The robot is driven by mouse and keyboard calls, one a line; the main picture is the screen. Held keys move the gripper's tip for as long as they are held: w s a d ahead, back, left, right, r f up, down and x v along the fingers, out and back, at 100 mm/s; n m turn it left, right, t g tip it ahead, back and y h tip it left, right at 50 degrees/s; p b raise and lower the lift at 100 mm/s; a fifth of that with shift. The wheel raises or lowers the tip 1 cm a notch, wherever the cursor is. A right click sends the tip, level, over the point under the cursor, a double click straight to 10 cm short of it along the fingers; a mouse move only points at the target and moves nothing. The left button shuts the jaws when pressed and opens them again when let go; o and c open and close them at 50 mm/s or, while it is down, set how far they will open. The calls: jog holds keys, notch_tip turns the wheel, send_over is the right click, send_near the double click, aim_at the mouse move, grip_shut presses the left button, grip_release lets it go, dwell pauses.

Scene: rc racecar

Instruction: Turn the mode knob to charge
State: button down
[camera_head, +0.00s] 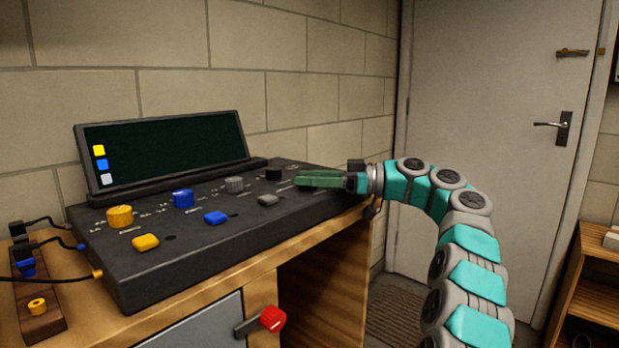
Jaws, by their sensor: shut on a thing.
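A black slanted control console (170,265) stands on a wooden bench. A black knob (273,173) stands at the right end of its back row; which knob is the mode knob I cannot tell, as the labels are too small to read. My gripper (302,180) reaches in from the right, low over the console's right end, its green fingers pointing left with their tips just right of the black knob. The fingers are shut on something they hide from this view.
Yellow (119,216), blue (183,199) and grey (234,184) knobs continue the row leftward, with coloured buttons in front. A dark screen (165,147) stands behind. A red knob (272,318) sticks out below the bench front. Cables lie at left.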

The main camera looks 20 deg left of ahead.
jog(key=shift+c, duration=1.9)
grip_release()
jog(key=shift+a, duration=0.1)
jog(key=shift+v, duration=3.95)
